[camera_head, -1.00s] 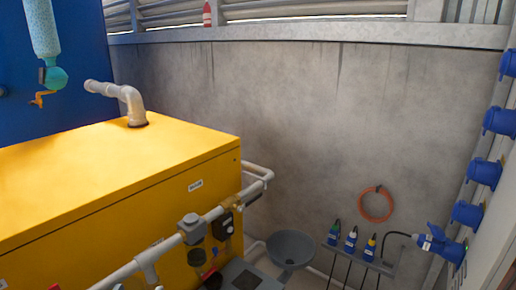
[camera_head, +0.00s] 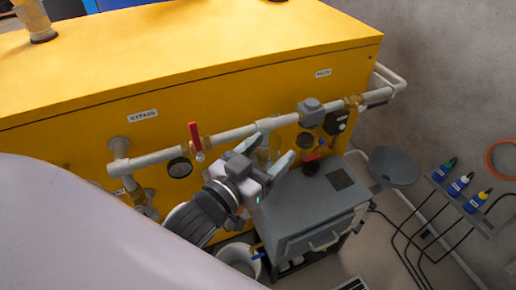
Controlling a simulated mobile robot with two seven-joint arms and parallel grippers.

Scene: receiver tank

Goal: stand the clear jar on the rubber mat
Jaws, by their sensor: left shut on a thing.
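My left gripper (camera_head: 272,153) is in front of the yellow housing, just under the horizontal pipe. Its two pale fingers are shut on the clear jar (camera_head: 268,154), which is see-through and mostly hidden by the fingers, so its tilt is hard to tell. A dark square, which looks like the rubber mat (camera_head: 341,178), lies flat on top of the grey cabinet (camera_head: 300,205). The gripper and jar are to the left of the mat, near the cabinet's back left corner. My right gripper is not in view.
The pipe (camera_head: 235,134) with a red lever (camera_head: 195,135) and a gauge (camera_head: 179,169) runs along the yellow housing (camera_head: 190,60). A dark cup-like fitting (camera_head: 311,167) stands near the mat. A grey funnel (camera_head: 394,166) is to the right. A white bucket (camera_head: 238,262) sits below.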

